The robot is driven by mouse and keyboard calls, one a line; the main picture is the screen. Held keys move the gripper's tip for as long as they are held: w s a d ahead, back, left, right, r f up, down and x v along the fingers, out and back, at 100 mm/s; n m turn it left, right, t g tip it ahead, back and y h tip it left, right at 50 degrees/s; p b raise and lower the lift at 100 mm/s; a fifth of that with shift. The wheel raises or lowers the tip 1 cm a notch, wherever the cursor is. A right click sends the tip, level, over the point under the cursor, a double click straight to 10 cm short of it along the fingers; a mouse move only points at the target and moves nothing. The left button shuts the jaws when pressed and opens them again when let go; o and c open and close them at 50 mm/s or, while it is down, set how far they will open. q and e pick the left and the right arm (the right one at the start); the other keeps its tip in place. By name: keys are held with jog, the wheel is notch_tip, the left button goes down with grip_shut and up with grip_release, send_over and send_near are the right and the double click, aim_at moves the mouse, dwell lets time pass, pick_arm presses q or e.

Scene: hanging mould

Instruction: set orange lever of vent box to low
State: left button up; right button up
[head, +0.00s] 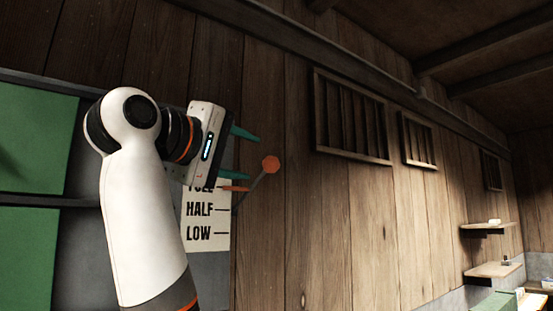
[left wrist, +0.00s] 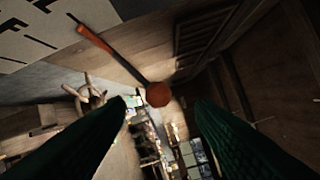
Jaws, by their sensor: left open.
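The vent box's label plate (head: 205,222) shows HALF and LOW, with the top word partly covered by my left gripper. The lever's orange knob (head: 270,164) is at the end of a dark rod slanting up and right from the plate's edge. An orange pointer part (head: 236,188) lies level with the top word, above HALF. My left gripper (head: 248,160) is open beside the knob. In the left wrist view the knob (left wrist: 157,95) shows between the two teal fingers, apart from both; the orange part (left wrist: 92,38) is at upper left. My right gripper is not in view.
Green panels (head: 38,140) are at the left behind my arm. A plank wall (head: 290,230) runs right with barred vents (head: 352,118). Small shelves (head: 487,229) are far right. The space right of the knob is clear.

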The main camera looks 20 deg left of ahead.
aim_at(267, 160)
pick_arm(q)
jog(key=x, duration=0.1)
jog(key=p+x, duration=0.1)
jog(key=x, duration=0.1)
jog(key=shift+w+d+r+p, duration=0.15)
jog(key=shift+d+r+p, duration=0.1)
jog(key=shift+p, duration=0.15)
jog(key=p+x, duration=0.1)
jog(key=x, duration=0.1)
jog(key=shift+w+d+f, duration=0.1)
jog(key=shift+w+d, duration=0.1)
jog(key=shift+w, duration=0.05)
jog(key=x, duration=0.2)
jog(key=p+x, duration=0.1)
jog(key=x, duration=0.1)
jog(key=shift+a+f, duration=0.1)
jog(key=shift+f, duration=0.2)
jog(key=shift+a, duration=0.1)
jog(key=shift+s, duration=0.25)
jog(key=shift+w, duration=0.15)
jog(key=shift+c, duration=0.9)
jog(key=shift+w, duration=0.1)
jog(key=c, duration=0.9)
grip_shut()
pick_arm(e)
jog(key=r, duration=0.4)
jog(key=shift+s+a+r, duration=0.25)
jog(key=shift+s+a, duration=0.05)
